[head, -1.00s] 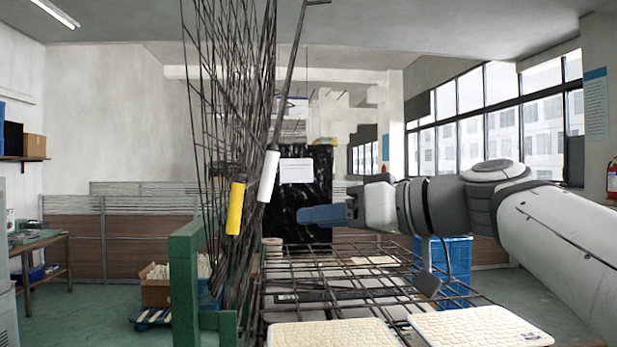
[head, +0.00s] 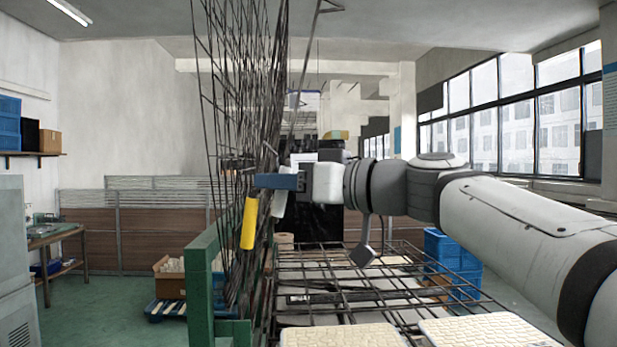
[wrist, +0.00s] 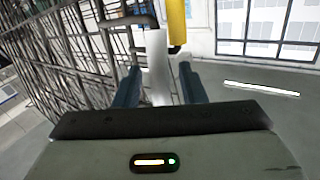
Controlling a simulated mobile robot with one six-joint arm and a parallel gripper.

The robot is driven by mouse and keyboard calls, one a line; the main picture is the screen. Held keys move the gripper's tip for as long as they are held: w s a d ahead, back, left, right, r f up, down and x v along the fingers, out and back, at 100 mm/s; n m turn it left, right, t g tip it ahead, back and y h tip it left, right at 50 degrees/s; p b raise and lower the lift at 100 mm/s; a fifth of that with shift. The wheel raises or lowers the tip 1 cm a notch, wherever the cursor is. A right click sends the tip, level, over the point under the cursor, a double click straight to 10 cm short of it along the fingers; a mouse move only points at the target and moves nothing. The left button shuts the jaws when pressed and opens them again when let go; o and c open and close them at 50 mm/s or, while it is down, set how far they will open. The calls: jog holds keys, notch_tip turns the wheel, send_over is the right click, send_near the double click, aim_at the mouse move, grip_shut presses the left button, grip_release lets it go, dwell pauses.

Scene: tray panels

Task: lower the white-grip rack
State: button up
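The white grip (head: 279,204) is on a rod of an upright wire rack (head: 268,100), its upper part hidden behind my gripper in the head view. My gripper (head: 274,181) is at the grip's height, with its blue fingers reaching left across it. In the wrist view, the white grip (wrist: 158,66) stands between the two fingers of my gripper (wrist: 160,84), with a gap on each side. The gripper is open. A yellow grip (head: 249,223) hangs just left of the white one and shows beyond the fingers in the wrist view (wrist: 177,22).
A lowered wire rack (head: 345,268) lies flat to the right, with cream panels (head: 340,335) at the near side. A green post (head: 200,290) stands at the left of the racks. A blue crate (head: 455,250) is behind the flat rack, under my arm.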

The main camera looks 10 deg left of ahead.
grip_shut()
dwell(0.3)
dwell(0.3)
